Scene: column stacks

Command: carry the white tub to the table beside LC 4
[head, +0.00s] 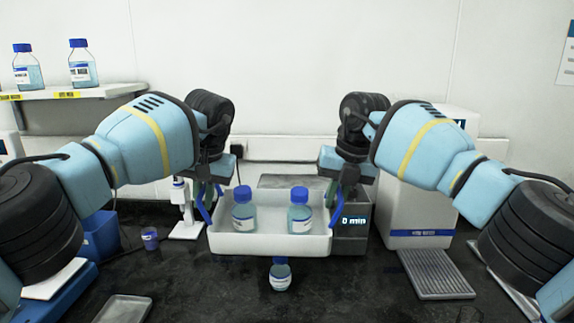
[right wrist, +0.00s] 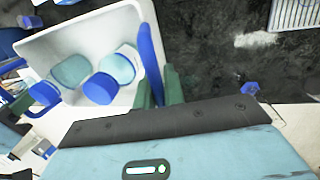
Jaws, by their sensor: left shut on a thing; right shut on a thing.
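The white tub (head: 270,246) is in the middle of the head view, roughly level, with two blue-capped bottles (head: 243,212) (head: 300,213) upright inside. My left gripper (head: 206,208) is shut on its left wall. My right gripper (head: 334,203) is shut on its right wall. In the right wrist view the tub (right wrist: 108,24) is at upper left, and the right gripper's blue and green fingers (right wrist: 158,72) are at its edge. I cannot tell whether the tub is clear of the dark bench. No label reading LC 4 is legible.
A small blue-capped bottle (head: 281,276) stands just in front of the tub. A white instrument (head: 415,210) and a grey ribbed tray (head: 436,274) are at right. A purple cup (head: 150,238) and white stand (head: 187,215) are at left. A shelf (head: 95,92) holds two bottles.

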